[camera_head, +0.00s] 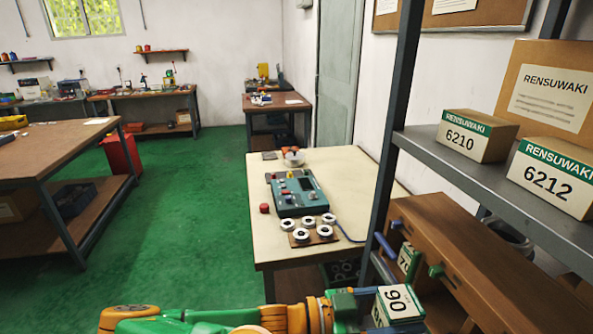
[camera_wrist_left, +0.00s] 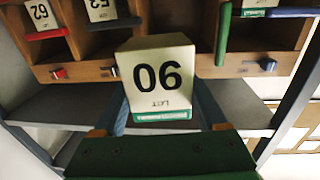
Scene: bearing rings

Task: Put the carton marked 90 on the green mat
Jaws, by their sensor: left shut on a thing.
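The carton marked 90 (camera_head: 399,302) is a small cream box with a green band. It shows in the head view at the bottom, right of centre, in front of the wooden rack. My left gripper (camera_head: 374,303) is shut on it. In the left wrist view the carton (camera_wrist_left: 158,75) is between the two fingers, its number upside down, below the rack's front edge. I cannot make out a green mat in either view. My right gripper is not in view.
The wooden rack (camera_head: 470,240) has compartments with coloured tabs. A carton marked 62 (camera_wrist_left: 42,14) sits in one. Cartons marked 6210 (camera_head: 468,140) and 6212 (camera_head: 548,185) stand on the grey shelf. A pale table (camera_head: 260,185) bears a teal device (camera_head: 298,192) and several rings.

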